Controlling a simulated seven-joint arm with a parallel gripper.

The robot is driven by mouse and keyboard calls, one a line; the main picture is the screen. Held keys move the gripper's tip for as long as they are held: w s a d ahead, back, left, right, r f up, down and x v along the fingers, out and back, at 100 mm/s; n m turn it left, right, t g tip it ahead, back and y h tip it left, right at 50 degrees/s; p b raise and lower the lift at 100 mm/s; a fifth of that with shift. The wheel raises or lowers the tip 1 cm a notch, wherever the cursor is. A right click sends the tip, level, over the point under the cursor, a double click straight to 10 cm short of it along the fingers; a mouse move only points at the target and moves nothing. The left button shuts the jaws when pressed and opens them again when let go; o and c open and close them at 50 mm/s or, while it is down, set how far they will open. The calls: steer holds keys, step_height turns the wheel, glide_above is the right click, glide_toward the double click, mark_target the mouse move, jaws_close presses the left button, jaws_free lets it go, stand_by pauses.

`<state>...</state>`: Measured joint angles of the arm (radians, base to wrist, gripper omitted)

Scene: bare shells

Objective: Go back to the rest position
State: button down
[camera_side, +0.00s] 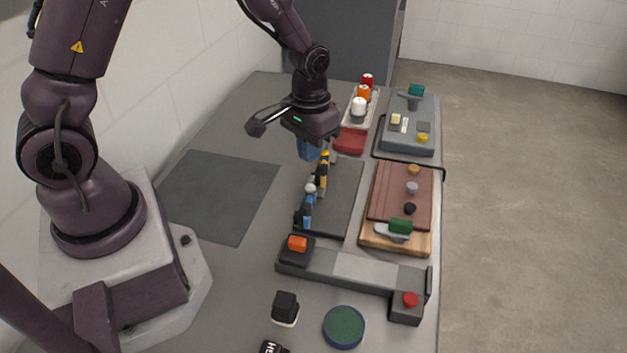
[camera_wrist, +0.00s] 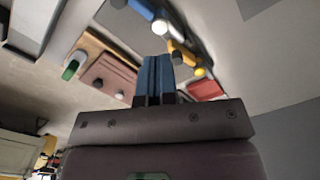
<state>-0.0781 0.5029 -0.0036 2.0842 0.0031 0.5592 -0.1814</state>
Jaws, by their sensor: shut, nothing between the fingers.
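My gripper (camera_side: 309,156) hangs from the dark purple arm above the far end of the dark mat (camera_side: 345,200) in the side view. Its blue fingers are shut together with nothing between them. In the wrist view my gripper (camera_wrist: 157,62) also shows as a closed blue pair of fingers. Below and in front of it in the side view are a yellow and black tool (camera_side: 323,172) and a blue tool (camera_side: 308,204), both apart from the fingers as far as I can tell.
A red tray (camera_side: 350,140) lies close by to the right. A grey fixture (camera_side: 340,270) crosses the front. The flat dark pad (camera_side: 220,190) at left is clear.

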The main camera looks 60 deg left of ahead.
steer(key=s+d+r+m+t, duration=0.1)
steer(key=s+r+t, duration=0.1)
steer(key=s+r, duration=0.5)
steer(key=s+d+r+m+t, duration=0.1)
steer(key=s+r+t, duration=0.2)
steer(key=s+r, duration=0.5)
steer(key=shift+d+r+m+t, duration=0.3)
steer(key=shift+r+m, duration=0.1)
steer(key=shift+r, duration=3.2)
steer(key=shift+s, duration=0.1)
